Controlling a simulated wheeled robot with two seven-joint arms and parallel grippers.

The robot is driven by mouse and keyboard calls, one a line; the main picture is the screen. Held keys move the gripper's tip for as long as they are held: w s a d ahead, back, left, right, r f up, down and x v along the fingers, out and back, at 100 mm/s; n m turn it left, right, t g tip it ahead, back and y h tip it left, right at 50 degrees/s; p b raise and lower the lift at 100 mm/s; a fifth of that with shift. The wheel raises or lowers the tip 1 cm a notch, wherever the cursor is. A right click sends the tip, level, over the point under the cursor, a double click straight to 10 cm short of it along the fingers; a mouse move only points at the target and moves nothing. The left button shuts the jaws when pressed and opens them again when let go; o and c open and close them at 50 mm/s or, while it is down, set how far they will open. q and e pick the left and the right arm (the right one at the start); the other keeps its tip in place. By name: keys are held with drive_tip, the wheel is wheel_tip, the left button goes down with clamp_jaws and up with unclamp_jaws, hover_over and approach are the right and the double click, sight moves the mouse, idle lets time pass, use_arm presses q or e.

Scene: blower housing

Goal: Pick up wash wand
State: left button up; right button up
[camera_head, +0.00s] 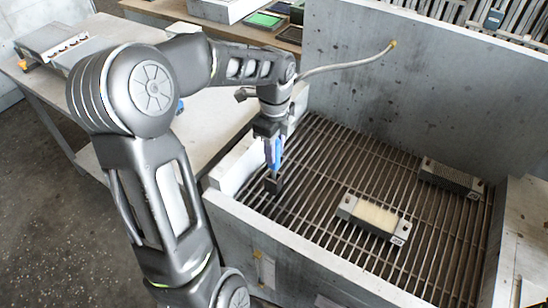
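The wash wand (350,64) appears to be the thin grey bent tube with a yellow tip at the upper middle. Its tip end stands out in front of the grey back panel. Its other end runs behind my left wrist, where a small dark grey piece shows on the left side. My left gripper (274,180) points down over the left edge of the slatted basin, below the tube. It has a blue part above dark fingertips. I see it nearly edge-on, so its opening is unclear. I see nothing held in it. My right gripper is out of view.
The grey basin's slatted grate (330,165) holds a block with a cream top (374,216) and a darker ribbed block (451,177). The basin's front wall (310,262) and tall back panel (420,85) bound it. A table (215,118) stands at left, partly behind my arm.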

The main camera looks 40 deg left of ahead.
use_arm(q)
clamp_jaws()
idle(0.4)
wheel_tip(320, 180, up, 10)
drive_tip(key=shift+b, duration=0.65)
